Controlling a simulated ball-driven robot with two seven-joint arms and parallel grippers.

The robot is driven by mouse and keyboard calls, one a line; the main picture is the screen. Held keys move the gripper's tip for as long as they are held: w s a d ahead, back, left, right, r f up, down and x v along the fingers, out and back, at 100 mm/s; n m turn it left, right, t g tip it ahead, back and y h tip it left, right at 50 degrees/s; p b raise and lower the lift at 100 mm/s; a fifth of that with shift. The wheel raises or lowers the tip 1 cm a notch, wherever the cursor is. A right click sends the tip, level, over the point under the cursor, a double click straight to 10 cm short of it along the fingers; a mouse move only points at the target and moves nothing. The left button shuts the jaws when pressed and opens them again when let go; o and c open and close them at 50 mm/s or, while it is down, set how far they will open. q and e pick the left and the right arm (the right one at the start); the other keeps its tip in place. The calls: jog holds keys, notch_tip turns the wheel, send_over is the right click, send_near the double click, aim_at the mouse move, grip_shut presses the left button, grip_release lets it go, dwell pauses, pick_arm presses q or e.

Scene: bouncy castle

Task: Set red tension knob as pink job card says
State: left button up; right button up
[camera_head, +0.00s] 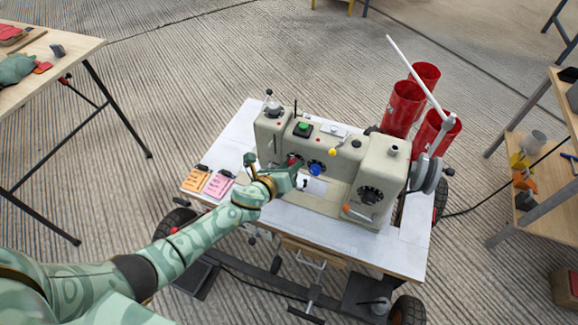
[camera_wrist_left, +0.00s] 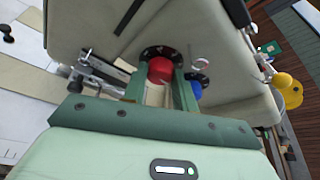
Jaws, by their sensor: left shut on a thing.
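The red tension knob (camera_wrist_left: 160,69) sits on a black dial on the sewing machine's face in the left wrist view. My left gripper (camera_wrist_left: 162,88) is shut on it, a green finger on each side. In the head view my left gripper (camera_head: 293,170) reaches the machine's front, and the red knob (camera_head: 293,160) shows just beyond it. The pink job card (camera_head: 218,185) lies on the white table top left of the machine; its writing is too small to read. The dial's marks are too small to read. My right gripper is not in view.
The cream sewing machine (camera_head: 335,155) stands on a wheeled table (camera_head: 232,140). A blue knob (camera_head: 315,168) is close to the red one. An orange card (camera_head: 195,180) lies beside the pink card. Red cone-like cylinders (camera_head: 403,105) stand behind. Benches stand at far left and right.

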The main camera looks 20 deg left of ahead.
pick_arm(q)
jog(key=shift+s+f, duration=0.15)
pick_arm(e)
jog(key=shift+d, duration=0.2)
pick_arm(q)
jog(key=o, duration=0.9)
jog(key=shift+o, duration=0.4)
jog(key=p+v, duration=0.5)
jog(key=v, duration=1.1)
jog(key=shift+r, duration=0.2)
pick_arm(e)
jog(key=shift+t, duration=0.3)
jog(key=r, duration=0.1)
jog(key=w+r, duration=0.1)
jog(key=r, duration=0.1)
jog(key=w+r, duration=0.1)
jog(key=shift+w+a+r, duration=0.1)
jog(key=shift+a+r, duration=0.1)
